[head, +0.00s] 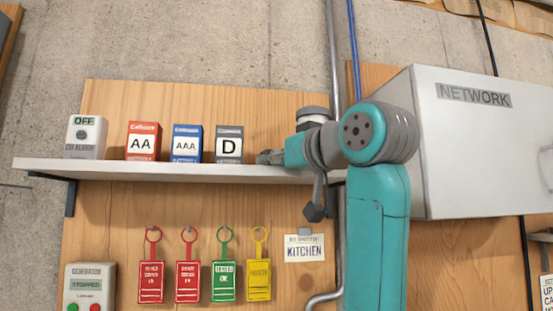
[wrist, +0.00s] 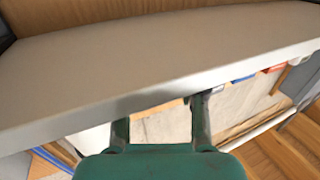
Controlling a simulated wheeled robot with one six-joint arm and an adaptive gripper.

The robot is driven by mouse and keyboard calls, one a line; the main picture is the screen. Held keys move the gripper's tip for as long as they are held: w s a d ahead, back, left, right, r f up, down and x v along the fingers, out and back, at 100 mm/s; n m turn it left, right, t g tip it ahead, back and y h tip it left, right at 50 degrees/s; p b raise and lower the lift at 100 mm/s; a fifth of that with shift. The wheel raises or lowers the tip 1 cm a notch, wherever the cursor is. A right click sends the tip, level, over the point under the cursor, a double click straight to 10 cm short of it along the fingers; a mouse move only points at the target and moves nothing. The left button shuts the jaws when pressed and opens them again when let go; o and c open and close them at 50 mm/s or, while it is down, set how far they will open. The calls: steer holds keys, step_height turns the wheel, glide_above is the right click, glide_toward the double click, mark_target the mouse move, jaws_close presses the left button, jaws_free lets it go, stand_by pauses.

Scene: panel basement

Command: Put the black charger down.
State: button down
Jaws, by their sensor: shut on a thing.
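My gripper (head: 268,157) is at the wall shelf (head: 190,170), just right of the white and dark D battery box (head: 229,144). It reaches in from the right, its tips low by the shelf top. In the wrist view its two fingers (wrist: 160,108) stand apart, beside the pale shelf edge (wrist: 150,75). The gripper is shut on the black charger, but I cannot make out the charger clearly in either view. Whether it touches the shelf I cannot tell.
An alarm box marked OFF (head: 85,137), a red AA box (head: 142,141) and a blue AAA box (head: 186,143) stand on the shelf. Coloured tags (head: 188,281) hang below. A grey NETWORK cabinet (head: 470,150) juts out at the right.

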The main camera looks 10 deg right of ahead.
steer(key=c, duration=0.7)
jaws_free()
steer(key=shift+r, duration=0.6)
steer(key=v, duration=1.2)
